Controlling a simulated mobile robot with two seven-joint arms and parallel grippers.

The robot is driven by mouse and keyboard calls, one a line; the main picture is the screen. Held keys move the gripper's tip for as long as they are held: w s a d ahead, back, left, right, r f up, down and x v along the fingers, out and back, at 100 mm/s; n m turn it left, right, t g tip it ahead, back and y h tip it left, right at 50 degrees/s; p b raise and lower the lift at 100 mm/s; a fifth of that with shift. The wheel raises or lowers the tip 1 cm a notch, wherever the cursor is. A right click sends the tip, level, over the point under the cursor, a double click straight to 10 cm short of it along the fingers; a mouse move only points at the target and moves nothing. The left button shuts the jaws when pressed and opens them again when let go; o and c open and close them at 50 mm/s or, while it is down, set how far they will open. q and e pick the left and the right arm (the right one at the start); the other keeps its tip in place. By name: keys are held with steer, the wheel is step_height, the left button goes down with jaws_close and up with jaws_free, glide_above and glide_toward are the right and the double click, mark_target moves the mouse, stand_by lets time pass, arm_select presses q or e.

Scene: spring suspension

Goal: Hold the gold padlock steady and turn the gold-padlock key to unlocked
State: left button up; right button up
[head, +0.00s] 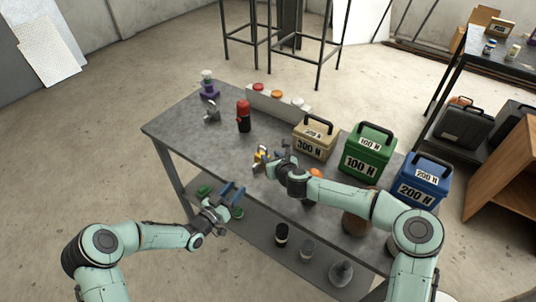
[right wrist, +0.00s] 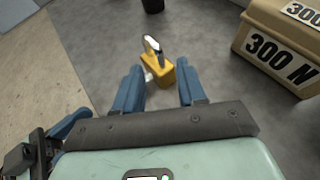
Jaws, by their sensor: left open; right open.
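The gold padlock (right wrist: 162,76) stands on the grey table with its silver shackle upward. In the right wrist view it lies between and just beyond the fingers of my right gripper (right wrist: 158,68), which is open and empty. A small pale piece at the padlock's left side may be the key; it is too small to be sure. In the head view the padlock (head: 261,153) is partly hidden by my right gripper (head: 266,162). My left gripper (head: 231,191) is open and empty, in front of the table's near edge, apart from the padlock.
Tan (head: 316,139), green (head: 368,149) and blue (head: 423,181) weight boxes stand along the table's right side. A red-and-black item (head: 243,115), a silver padlock (head: 211,113) and a purple item (head: 209,92) stand further left. The table (head: 178,127) is clear at its left front.

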mark_target(256, 166)
steer(key=shift+x, duration=2.3)
jaws_close()
arm_select(q)
steer(key=shift+c, duration=0.4)
